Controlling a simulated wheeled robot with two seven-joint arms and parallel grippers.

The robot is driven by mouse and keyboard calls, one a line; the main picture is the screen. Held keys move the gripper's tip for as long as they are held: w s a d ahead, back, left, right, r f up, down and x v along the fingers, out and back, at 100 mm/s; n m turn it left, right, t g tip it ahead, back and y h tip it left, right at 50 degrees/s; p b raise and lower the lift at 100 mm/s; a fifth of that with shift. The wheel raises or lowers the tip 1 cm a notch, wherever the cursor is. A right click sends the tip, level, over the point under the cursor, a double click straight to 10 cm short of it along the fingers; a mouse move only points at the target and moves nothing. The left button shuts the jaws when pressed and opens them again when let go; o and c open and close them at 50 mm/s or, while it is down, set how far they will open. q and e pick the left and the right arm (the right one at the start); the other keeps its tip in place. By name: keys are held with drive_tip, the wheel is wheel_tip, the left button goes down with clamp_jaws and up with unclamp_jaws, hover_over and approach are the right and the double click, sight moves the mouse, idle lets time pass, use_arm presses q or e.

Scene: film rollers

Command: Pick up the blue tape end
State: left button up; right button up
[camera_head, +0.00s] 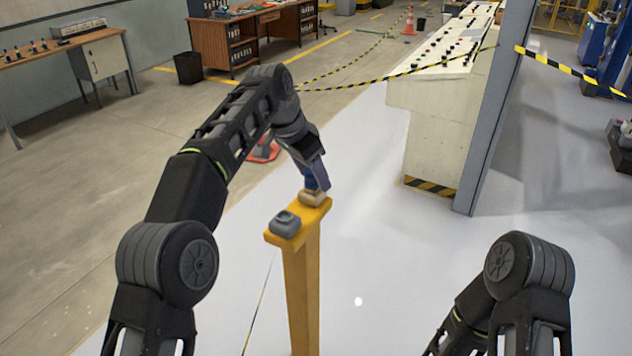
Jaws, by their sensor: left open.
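A yellow stand (304,270) rises from the pale floor in the middle of the view. A tan piece (312,198) sits at the far end of its top, and a grey piece (285,224) sits at the near end. My left gripper (317,186) points down over the tan piece and is open. A small blue-purple patch (309,181) shows at its fingers; I cannot tell whether it is the blue tape end or part of the gripper. My right arm shows at the lower right, with its gripper out of view.
An orange cone base (263,151) lies behind my left arm. The pale floor right of the stand is clear.

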use_arm(q)
drive_tip(key=shift+w+a+f, duration=0.15)
drive_tip(key=shift+w+f, duration=0.05)
drive_tip(key=shift+f, duration=0.05)
drive_tip(key=shift+c, duration=0.3)
clamp_jaws()
idle(0.5)
